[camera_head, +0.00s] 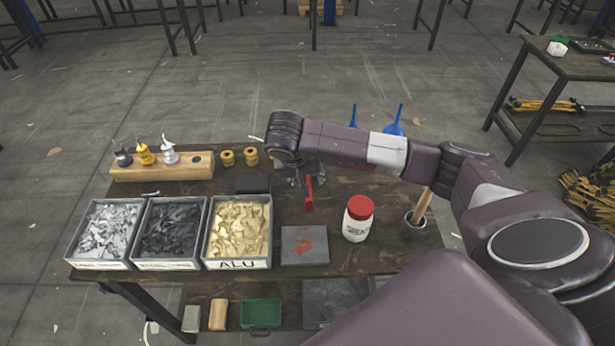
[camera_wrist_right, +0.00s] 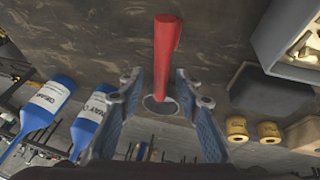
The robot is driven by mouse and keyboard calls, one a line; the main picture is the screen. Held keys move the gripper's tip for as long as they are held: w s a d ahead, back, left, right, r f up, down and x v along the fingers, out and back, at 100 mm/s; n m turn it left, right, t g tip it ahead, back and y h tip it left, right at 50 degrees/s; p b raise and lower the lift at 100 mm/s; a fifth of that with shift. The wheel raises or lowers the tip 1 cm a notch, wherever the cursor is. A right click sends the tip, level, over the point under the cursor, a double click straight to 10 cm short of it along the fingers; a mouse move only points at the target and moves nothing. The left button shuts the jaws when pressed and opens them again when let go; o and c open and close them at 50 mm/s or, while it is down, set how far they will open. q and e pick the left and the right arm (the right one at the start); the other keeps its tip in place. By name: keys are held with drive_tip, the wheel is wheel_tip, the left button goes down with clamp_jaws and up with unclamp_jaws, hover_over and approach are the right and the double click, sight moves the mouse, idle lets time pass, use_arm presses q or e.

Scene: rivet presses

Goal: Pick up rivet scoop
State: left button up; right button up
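The rivet scoop shows a red handle (camera_head: 309,194) on the dark table in the head view. In the right wrist view its red handle (camera_wrist_right: 166,55) points up the picture, and a round metal cup (camera_wrist_right: 160,108) is at its lower end. My right gripper (camera_head: 300,180) is above the scoop, partly hidden under my wrist. In the wrist view its fingers (camera_wrist_right: 158,88) are apart on either side of the scoop, with gaps visible. Whether the scoop is fully between them in depth I cannot tell. My left gripper is out of view.
A grey plate (camera_head: 305,255), a red-capped white jar (camera_head: 357,218) and a cup with a wooden handle (camera_head: 413,222) stand close by. Two blue bottles (camera_wrist_right: 47,100) are behind the scoop. A wooden block (camera_head: 160,170) holds small bottles.

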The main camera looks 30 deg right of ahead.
clamp_jaws()
drive_tip(key=shift+r, duration=0.1)
